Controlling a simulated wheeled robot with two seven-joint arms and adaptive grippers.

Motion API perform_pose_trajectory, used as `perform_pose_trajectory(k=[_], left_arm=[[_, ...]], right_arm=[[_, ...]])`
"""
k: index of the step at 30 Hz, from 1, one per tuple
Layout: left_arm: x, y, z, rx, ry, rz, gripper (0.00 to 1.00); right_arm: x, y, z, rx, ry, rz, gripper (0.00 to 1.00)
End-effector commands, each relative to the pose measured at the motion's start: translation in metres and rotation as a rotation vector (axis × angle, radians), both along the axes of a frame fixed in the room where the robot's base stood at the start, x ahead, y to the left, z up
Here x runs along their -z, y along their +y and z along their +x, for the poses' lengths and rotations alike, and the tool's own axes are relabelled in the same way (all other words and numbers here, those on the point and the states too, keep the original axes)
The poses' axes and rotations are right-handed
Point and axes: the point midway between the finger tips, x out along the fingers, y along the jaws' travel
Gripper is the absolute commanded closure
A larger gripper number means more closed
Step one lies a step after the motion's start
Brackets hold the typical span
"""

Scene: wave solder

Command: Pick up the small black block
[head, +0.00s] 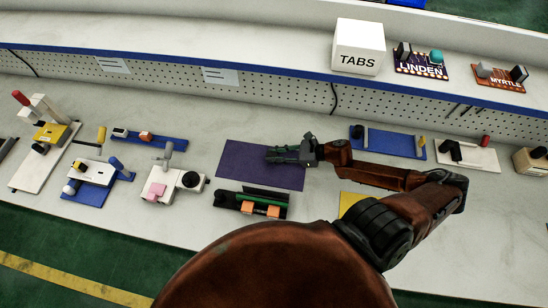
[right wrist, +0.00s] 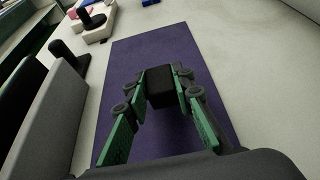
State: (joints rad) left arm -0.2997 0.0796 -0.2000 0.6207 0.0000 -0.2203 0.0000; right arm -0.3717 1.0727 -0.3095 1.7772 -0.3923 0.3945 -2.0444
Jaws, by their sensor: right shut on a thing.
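The small black block (right wrist: 165,86) shows in the right wrist view, between the green finger pads of my right gripper (right wrist: 160,92). The gripper is shut on it, above the purple mat (right wrist: 137,50). I cannot tell whether the block touches the mat. In the head view my right gripper (head: 275,154) reaches in from the right over the purple mat (head: 240,175), and its fingers hide the block there. My left gripper is not in view.
A black fixture with orange blocks (head: 252,202) stands just in front of the mat. A white fixture with a pink block (head: 172,184) is to the left. A blue fixture (head: 388,141) lies behind my right arm. A white TABS box (head: 359,47) stands on the shelf.

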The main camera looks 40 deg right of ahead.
Motion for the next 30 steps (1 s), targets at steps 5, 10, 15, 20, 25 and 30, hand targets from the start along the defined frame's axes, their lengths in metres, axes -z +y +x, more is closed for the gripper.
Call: perform_pose_trajectory(k=[5, 10, 15, 20, 25, 30], left_arm=[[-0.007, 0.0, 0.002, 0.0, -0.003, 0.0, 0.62], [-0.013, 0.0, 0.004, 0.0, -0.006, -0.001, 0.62], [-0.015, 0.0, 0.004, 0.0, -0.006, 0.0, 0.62], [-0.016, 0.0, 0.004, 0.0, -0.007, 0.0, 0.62], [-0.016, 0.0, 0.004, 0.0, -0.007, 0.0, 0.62], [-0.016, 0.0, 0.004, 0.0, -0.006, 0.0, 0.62]], right_arm=[[-0.037, 0.022, -0.011, -0.004, -0.001, 0.002, 1.0], [-0.074, 0.054, -0.027, -0.004, 0.0, 0.001, 1.0], [-0.091, 0.09, -0.044, -0.003, -0.002, 0.002, 1.0], [-0.101, 0.112, -0.054, -0.002, -0.001, 0.001, 1.0], [-0.106, 0.124, -0.06, 0.0, 0.0, 0.0, 1.0], [-0.108, 0.126, -0.061, 0.0, -0.001, 0.001, 1.0]])
